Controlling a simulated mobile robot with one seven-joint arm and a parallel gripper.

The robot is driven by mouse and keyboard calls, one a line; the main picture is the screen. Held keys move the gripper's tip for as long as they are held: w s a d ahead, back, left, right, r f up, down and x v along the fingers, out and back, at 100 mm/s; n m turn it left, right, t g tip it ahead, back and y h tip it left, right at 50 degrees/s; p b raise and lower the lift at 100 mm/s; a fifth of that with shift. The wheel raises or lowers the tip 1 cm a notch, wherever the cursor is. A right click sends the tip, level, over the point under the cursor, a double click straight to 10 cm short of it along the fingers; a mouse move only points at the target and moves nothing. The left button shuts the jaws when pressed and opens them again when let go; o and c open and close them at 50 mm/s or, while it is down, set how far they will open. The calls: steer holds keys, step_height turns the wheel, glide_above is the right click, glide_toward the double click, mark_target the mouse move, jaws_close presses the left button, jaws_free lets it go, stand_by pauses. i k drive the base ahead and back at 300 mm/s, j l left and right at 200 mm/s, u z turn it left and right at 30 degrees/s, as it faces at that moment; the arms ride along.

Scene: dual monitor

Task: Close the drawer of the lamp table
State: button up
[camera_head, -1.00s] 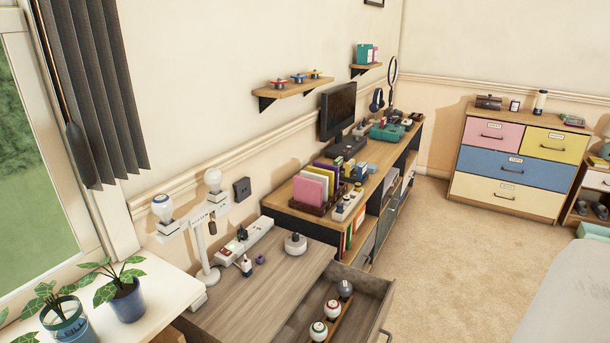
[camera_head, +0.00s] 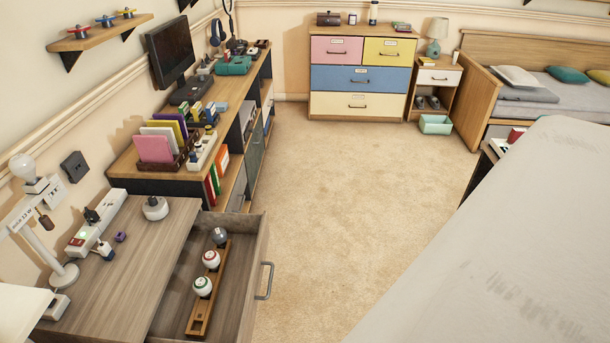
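The grey-brown wooden lamp table (camera_head: 150,235) stands at the lower left, with a white bulb stand (camera_head: 42,240) on it. Its drawer (camera_head: 262,225) is pulled open toward the right, with a metal handle (camera_head: 264,281) on its front. The drawer's near end is cut off by the frame. My gripper is not in view.
A power strip (camera_head: 97,230) and a round white device (camera_head: 155,208) sit on the tabletop. A long desk (camera_head: 228,100) adjoins it. Carpet (camera_head: 345,190) is clear right of the drawer. A large pale grey surface (camera_head: 500,260) fills the lower right. A nightstand (camera_head: 436,78) with a small lamp stands far back.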

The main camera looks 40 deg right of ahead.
mark_target(182, 315)
steer(key=z, duration=0.85)
steer(key=k+l, duration=0.25)
steer(key=l, duration=0.3)
steer(key=z, duration=0.05)
